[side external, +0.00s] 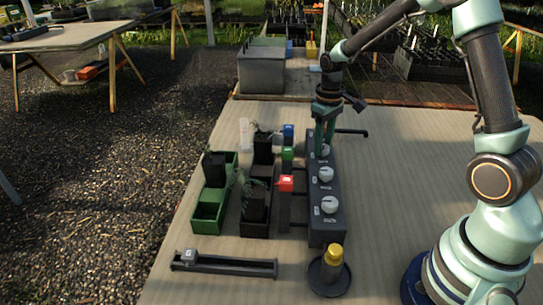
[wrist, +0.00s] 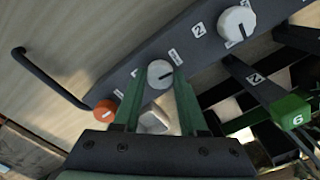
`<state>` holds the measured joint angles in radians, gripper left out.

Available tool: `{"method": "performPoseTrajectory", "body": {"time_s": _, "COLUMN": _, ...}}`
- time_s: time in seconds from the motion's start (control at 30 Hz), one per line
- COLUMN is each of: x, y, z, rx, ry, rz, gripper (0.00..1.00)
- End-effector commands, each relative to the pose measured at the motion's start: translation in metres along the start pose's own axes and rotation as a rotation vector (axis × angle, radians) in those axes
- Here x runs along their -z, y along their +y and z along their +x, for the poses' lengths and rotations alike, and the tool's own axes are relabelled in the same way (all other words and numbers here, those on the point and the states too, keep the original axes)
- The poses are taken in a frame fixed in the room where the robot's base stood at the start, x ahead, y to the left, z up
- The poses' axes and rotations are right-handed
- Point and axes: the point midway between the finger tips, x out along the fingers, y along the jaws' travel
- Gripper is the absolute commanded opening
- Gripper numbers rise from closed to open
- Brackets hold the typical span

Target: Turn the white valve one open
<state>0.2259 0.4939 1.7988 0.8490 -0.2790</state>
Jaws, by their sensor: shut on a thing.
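The white valve one (wrist: 160,73) is a round white knob with a dark pointer line on a long dark grey valve box (side external: 326,228). In the wrist view the two green fingertips of my gripper (wrist: 159,76) lie on either side of this knob, shut on it. The pointer runs towards the right of the picture. In the side external view my gripper (side external: 322,146) points down at the far end of the box, and the knob (side external: 326,151) is partly hidden by the fingers. A second white knob (wrist: 236,23) sits beside a label reading 2.
An orange knob (wrist: 105,108) and a dark bent handle (wrist: 48,78) lie by the box's end.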

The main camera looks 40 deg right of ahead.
Motion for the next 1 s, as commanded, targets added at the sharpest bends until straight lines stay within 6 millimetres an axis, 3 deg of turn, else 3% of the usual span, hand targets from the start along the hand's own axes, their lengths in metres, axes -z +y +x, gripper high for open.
{"method": "performPoseTrajectory", "body": {"time_s": 0.33, "x": 0.0, "y": -0.0001, "z": -0.0017, "rx": 0.0, "ry": 0.0, "rz": -0.136, "gripper": 0.0}}
{"method": "performPoseTrajectory", "body": {"time_s": 0.87, "x": 0.0001, "y": -0.0001, "z": -0.0018, "rx": 0.0, "ry": 0.0, "rz": -0.159, "gripper": 0.0}}
{"method": "performPoseTrajectory", "body": {"time_s": 0.9, "x": 0.0, "y": -0.0001, "z": -0.0018, "rx": 0.0, "ry": 0.0, "rz": -0.159, "gripper": 0.49}}
{"method": "performPoseTrajectory", "body": {"time_s": 0.97, "x": 0.0001, "y": -0.0001, "z": -0.0017, "rx": 0.0, "ry": 0.0, "rz": -0.159, "gripper": 0.72}}
{"method": "performPoseTrajectory", "body": {"time_s": 1.0, "x": 0.0001, "y": -0.0001, "z": -0.0015, "rx": 0.0, "ry": 0.0, "rz": -0.158, "gripper": 0.72}}
